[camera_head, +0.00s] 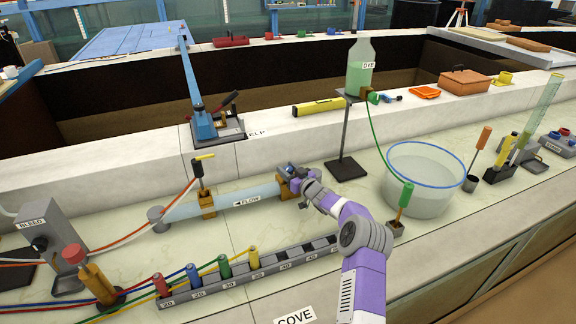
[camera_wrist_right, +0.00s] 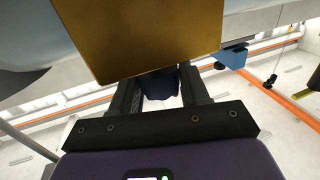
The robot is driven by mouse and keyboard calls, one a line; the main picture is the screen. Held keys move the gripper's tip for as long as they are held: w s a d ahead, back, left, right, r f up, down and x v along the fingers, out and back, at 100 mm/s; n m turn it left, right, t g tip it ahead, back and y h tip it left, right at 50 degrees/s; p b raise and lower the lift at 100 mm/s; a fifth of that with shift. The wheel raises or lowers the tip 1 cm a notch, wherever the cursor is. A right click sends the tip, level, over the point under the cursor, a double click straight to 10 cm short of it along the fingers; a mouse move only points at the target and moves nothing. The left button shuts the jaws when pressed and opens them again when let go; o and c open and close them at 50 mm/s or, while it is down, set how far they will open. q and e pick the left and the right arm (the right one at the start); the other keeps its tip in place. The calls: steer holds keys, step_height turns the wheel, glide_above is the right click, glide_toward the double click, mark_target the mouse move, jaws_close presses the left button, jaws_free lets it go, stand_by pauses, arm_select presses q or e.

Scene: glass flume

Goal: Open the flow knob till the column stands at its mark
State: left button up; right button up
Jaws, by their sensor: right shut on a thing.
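The clear horizontal tube labelled FLOW (camera_head: 240,198) runs along the bench between brass blocks. My right gripper (camera_head: 292,174) is at the brass block (camera_head: 288,188) on the tube's right end. In the right wrist view, the fingers of my right gripper (camera_wrist_right: 160,90) are shut on a dark blue knob (camera_wrist_right: 160,84) below the large brass block (camera_wrist_right: 140,35). The fingers and block hide much of the knob, and its turn angle cannot be read. A tall clear graduated tube (camera_head: 545,97) leans at the far right; I cannot tell whether it is the column. My left gripper is out of view.
A green dye bottle (camera_head: 360,72) stands on a stand behind my right arm. A clear basin (camera_head: 420,182) is to its right. A numbered rack (camera_head: 262,274) with coloured plugs and tubing lies in front. A BLEED box (camera_head: 48,232) stands at left.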

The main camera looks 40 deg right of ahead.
mark_target(291, 172)
steer(key=shift+r+y, duration=0.1)
steer(key=shift+y, duration=0.2)
steer(key=o, duration=0.9)
steer(key=shift+s+a+p, duration=0.15)
steer(key=shift+s+p, duration=0.7)
steer(key=shift+s, duration=2.95)
